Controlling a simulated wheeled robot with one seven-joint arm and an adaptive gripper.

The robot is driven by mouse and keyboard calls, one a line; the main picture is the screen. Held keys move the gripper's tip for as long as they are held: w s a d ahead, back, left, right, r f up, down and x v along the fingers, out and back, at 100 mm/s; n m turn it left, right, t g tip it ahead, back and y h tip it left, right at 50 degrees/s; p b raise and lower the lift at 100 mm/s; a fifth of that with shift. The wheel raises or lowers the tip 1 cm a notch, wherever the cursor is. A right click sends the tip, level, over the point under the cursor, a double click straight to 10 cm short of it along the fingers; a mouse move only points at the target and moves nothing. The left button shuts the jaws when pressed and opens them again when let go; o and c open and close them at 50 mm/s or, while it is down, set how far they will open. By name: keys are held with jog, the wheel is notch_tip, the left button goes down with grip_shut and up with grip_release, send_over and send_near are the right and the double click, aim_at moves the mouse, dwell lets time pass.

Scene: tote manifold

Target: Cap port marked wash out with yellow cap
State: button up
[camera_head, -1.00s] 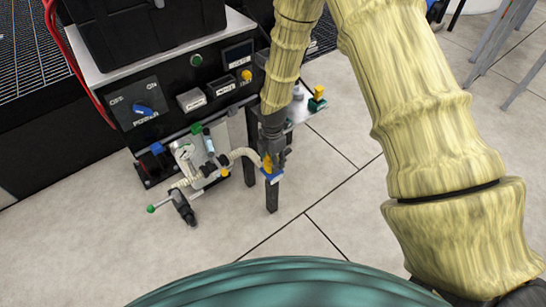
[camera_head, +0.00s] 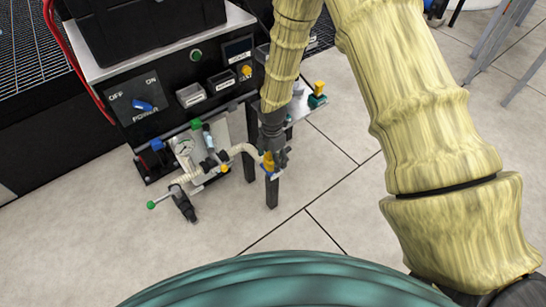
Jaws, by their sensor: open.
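My gripper (camera_head: 275,160) points down at the end of a hose-like port assembly, in front of the machine. Its jaws are open. A small yellow piece (camera_head: 268,161) shows at the fingertips, with a little blue part just below it. I cannot tell whether this is the yellow cap on a port, nor whether the fingers touch it. Another yellow-topped piece (camera_head: 319,87) stands on a teal block at the right end of the machine's shelf. The wash out marking is not readable, and my gripper partly hides this area.

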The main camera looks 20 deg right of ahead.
notch_tip(320, 180, up, 12)
dwell(0.8)
